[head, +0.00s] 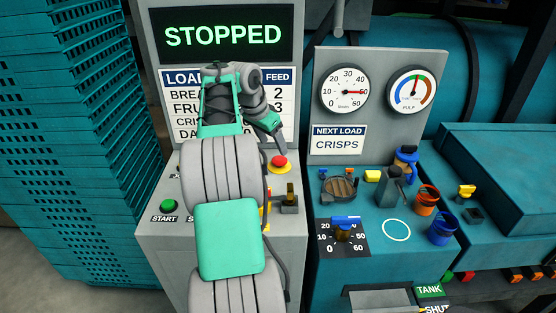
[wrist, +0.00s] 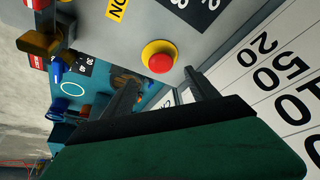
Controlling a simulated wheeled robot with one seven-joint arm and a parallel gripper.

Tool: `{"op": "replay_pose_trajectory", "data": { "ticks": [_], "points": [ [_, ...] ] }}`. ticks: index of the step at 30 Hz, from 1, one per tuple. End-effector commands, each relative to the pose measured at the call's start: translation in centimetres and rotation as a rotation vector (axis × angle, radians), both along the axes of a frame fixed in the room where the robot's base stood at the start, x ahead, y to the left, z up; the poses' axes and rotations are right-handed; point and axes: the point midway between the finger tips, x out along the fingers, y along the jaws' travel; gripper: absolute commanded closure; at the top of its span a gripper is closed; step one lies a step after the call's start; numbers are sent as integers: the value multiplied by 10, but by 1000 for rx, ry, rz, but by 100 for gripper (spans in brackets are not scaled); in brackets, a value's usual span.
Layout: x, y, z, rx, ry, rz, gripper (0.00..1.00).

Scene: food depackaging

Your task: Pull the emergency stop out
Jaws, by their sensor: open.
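The emergency stop is a red mushroom button (head: 279,162) on a yellow base, on the sloped top of the grey control panel (head: 165,232). In the wrist view the red button (wrist: 160,62) sits beyond my fingertips, roughly in line with the gap between them. My gripper (head: 273,136) is just above and behind the button in the head view. In the wrist view my gripper (wrist: 160,85) has its two dark fingers spread apart with nothing between them. The fingers look apart from the button. The display (head: 223,36) reads STOPPED.
A green START button (head: 168,206) is at the panel's left. A dark lever switch (head: 290,198) stands right of the button. The load board (head: 185,105) rises behind my gripper. The teal console (head: 400,260) with knobs and small cups is to the right. Teal crates (head: 70,130) stack at left.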

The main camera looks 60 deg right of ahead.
Motion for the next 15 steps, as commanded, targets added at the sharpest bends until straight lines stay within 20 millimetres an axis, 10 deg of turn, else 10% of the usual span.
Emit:
{"op": "replay_pose_trajectory", "data": {
  "ticks": [15],
  "points": [
    [-7, -26, -66, -3, -1, 5, 32]
  ]
}}
